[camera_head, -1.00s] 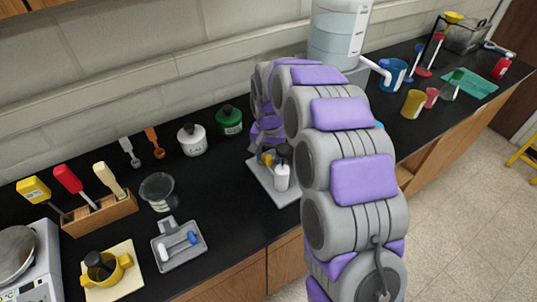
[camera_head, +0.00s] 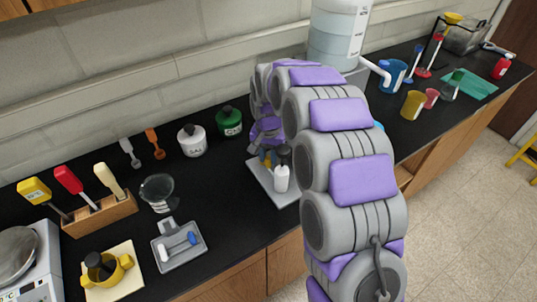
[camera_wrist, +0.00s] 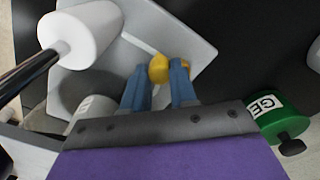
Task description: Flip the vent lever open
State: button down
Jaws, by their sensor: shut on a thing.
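A yellow rounded knob (camera_wrist: 160,68) stands over a grey tray (camera_head: 266,188) on the black counter; it may be the vent lever's end, but its shape below is hidden. My gripper (camera_wrist: 160,70) has its two blue fingers on either side of the knob and is shut on it. In the head view my gripper (camera_head: 265,152) is mostly hidden behind my arm. A white cylinder with a dark top (camera_head: 281,178) stands on the same tray, close to the gripper. In the wrist view this white cylinder (camera_wrist: 82,32) is at the upper left, with a dark rod from it.
A green jar (camera_head: 229,123) and a white jar (camera_head: 192,141) stand behind and left of the tray. A glass beaker (camera_head: 158,193) and a small grey tray (camera_head: 180,256) are further left. A water dispenser (camera_head: 335,40) stands behind my arm. Bare counter lies left of the tray.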

jog(key=shift+r, duration=0.1)
jog(key=m+p, duration=0.1)
jog(key=m, duration=0.1)
jog(key=a+m+p, duration=0.1)
jog(key=m+p, duration=0.1)
jog(key=shift+s+r, duration=0.1)
jog(key=shift+s, duration=0.1)
jog(key=m+p, duration=0.1)
jog(key=m, duration=0.1)
jog(key=a+m+p, duration=0.1)
jog(key=shift+a+m+p, duration=0.15)
jog(key=shift+m+p, duration=0.2)
jog(key=shift+m, duration=0.05)
jog(key=m+p, duration=0.1)
jog(key=a+m+p, duration=0.1)
jog(key=m, duration=0.1)
jog(key=shift+w+a+m, duration=0.1)
jog(key=shift+w+m, duration=0.05)
jog(key=shift+m, duration=0.15)
jog(key=shift+w+a+m+p, duration=0.2)
jog(key=shift+m+p, duration=0.15)
jog(key=shift+m, duration=0.4)
jog(key=shift+w+a+m+p, duration=0.15)
jog(key=shift+m+p, duration=0.15)
jog(key=shift+m, duration=0.4)
jog(key=shift+w+a+m+p, duration=0.1)
jog(key=shift+a+m+p, duration=0.2)
jog(key=shift+m, duration=0.45)
jog(key=c, duration=0.9)
grip_release()
